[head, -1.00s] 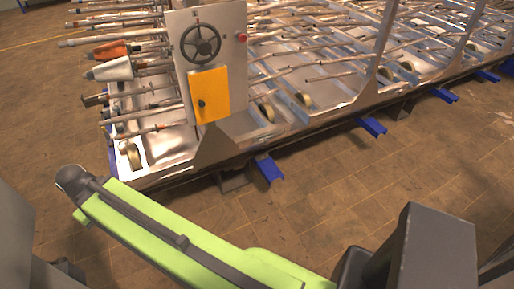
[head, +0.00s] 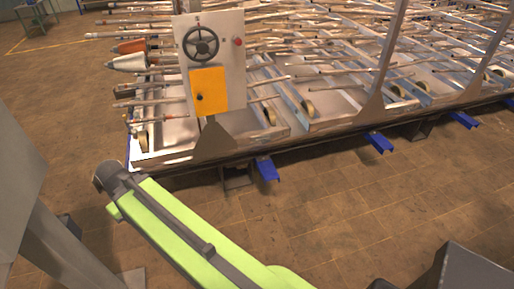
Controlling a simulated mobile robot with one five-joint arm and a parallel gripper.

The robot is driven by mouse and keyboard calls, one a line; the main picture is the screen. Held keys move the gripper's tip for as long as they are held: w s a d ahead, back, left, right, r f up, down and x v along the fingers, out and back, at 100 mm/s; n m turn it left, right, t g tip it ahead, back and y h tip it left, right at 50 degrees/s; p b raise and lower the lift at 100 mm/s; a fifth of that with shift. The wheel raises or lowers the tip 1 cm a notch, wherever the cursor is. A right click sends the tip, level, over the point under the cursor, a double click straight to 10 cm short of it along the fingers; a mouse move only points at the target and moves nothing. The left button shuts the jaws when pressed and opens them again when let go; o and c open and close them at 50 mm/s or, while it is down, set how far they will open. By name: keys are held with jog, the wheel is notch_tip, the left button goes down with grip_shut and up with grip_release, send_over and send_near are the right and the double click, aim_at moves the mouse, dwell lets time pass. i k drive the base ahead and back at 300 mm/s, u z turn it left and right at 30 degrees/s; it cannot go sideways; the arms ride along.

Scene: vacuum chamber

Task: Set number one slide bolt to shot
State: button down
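An upright grey panel (head: 236,83) stands at the near left end of a long metal rack. It carries a dark handwheel (head: 200,44), a small red button (head: 238,42) and a yellow-orange plate (head: 209,91) with a small black knob (head: 200,97). I cannot make out a part that is clearly the number one slide bolt. My green and dark arm reaches from the bottom right toward the left, in front of the rack and apart from it. No gripper fingers can be made out in the head view.
The long rack (head: 330,125) holds several rods and rollers, with two cone-tipped pieces (head: 128,63) at its left end. Blue feet (head: 267,169) stick out at floor level along its front edge. The brown tiled floor (head: 330,220) before it is clear. A small table (head: 37,14) stands far back left.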

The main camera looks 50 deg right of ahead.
aim_at(263, 142)
jog(key=z, duration=0.15)
jog(key=i, duration=1.4)
jog(key=u, duration=0.1)
